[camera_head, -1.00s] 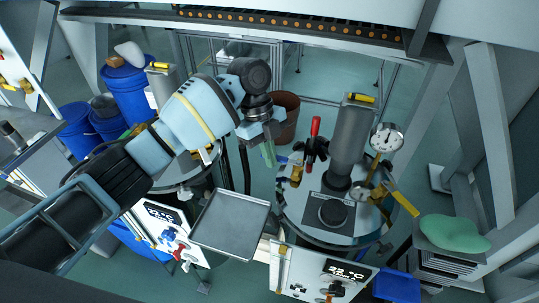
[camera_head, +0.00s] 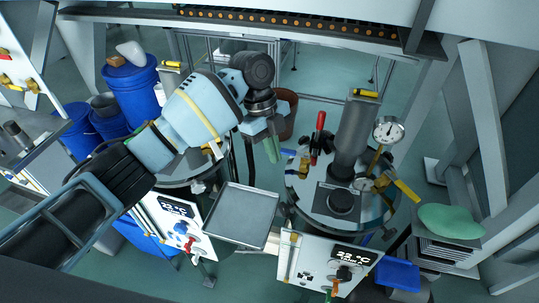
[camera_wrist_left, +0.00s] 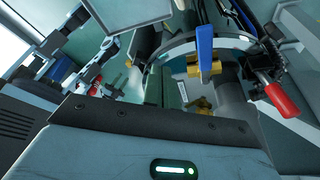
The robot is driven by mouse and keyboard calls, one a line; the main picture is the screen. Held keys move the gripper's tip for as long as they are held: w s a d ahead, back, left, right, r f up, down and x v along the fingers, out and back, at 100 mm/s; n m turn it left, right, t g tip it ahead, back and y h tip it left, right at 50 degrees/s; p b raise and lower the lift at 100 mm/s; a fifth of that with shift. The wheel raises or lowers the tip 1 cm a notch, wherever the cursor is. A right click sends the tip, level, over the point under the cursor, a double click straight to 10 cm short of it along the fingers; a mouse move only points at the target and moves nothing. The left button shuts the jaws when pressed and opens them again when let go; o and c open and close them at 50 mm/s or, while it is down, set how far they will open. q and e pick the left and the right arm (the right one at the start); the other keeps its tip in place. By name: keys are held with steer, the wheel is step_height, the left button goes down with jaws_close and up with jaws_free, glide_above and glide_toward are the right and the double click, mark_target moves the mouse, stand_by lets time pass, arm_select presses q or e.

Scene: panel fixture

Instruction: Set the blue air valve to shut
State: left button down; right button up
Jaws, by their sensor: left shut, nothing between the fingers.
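The blue air valve has a blue lever (camera_head: 288,152) on a brass body at the left rim of the right-hand round fixture (camera_head: 300,205). In the head view the lever points left from its body. The left wrist view shows the blue lever (camera_wrist_left: 205,45) upright in the picture, over brass (camera_wrist_left: 205,68). My left gripper (camera_head: 273,150) is shut and empty, its greenish fingers pointing down just left of the lever. A small gap shows in the head view; depth between them is hard to judge. My right gripper is not in view.
A red-handled clamp (camera_head: 319,125) stands just right of the blue lever, beside a grey cylinder (camera_head: 353,135). A pressure gauge (camera_head: 388,131) and a yellow lever (camera_head: 408,191) are farther right. A grey tray (camera_head: 241,214) lies below my gripper in the picture.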

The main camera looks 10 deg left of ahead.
arm_select(q)
step_height(320, 180, up, 7)
steer(key=w, duration=0.2)
steer(key=shift+w+d+b, duration=0.4)
steer(key=shift+d+b, duration=0.05)
steer(key=shift+f, duration=0.1)
